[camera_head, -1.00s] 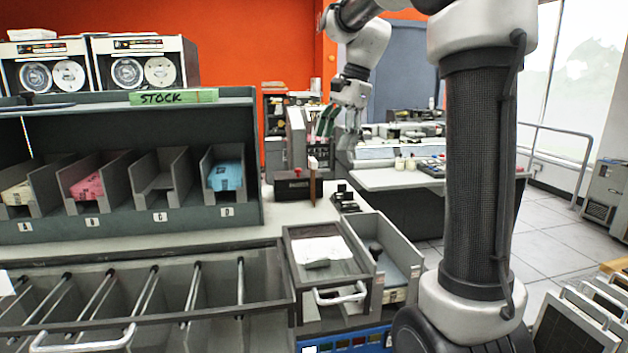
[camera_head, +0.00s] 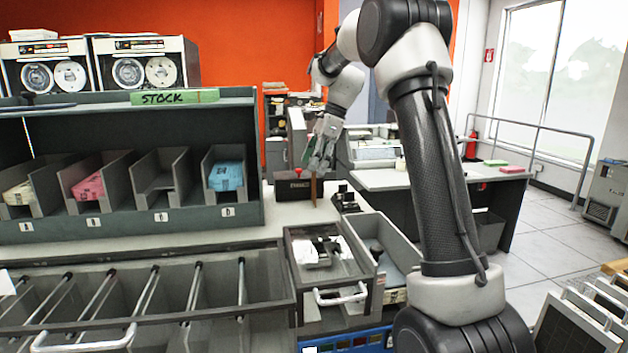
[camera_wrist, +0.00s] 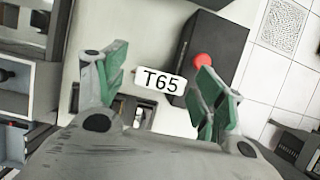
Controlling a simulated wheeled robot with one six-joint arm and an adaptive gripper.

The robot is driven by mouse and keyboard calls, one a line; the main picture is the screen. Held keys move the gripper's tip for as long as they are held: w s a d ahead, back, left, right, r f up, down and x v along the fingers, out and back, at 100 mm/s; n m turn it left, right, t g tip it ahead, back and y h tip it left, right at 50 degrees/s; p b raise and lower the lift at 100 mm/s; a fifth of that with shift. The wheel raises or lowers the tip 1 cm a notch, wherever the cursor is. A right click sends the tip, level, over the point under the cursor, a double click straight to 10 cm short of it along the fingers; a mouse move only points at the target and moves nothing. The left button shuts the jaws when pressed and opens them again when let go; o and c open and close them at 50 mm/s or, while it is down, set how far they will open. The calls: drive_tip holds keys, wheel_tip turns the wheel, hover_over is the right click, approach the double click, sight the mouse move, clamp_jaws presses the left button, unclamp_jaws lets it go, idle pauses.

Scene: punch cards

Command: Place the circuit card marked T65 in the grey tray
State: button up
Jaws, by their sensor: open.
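The circuit card marked T65 (camera_wrist: 160,85) shows in the wrist view as a white label between my two fingers, without visible contact. In the head view a thin brown upright piece (camera_head: 314,190), apparently this card, stands on the counter below my gripper (camera_head: 319,163). My gripper, with green finger pads, is open and points down over it; it also shows in the wrist view (camera_wrist: 160,66). A grey tray (camera_head: 341,297) with a metal handle sits at the front of the counter, with white paper and dark shapes inside. A second grey bin (camera_head: 368,225) is beside it.
A black box (camera_head: 290,187) with a red knob stands close left of the card; the wrist view shows it at right (camera_wrist: 212,50). A small black device (camera_head: 347,200) is to the right. Stock bins (camera_head: 130,225) and a slotted rack (camera_head: 150,325) lie left.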

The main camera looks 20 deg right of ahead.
drive_tip(key=shift+f, duration=0.2)
drive_tip(key=c, duration=0.9)
drive_tip(key=shift+r, duration=0.1)
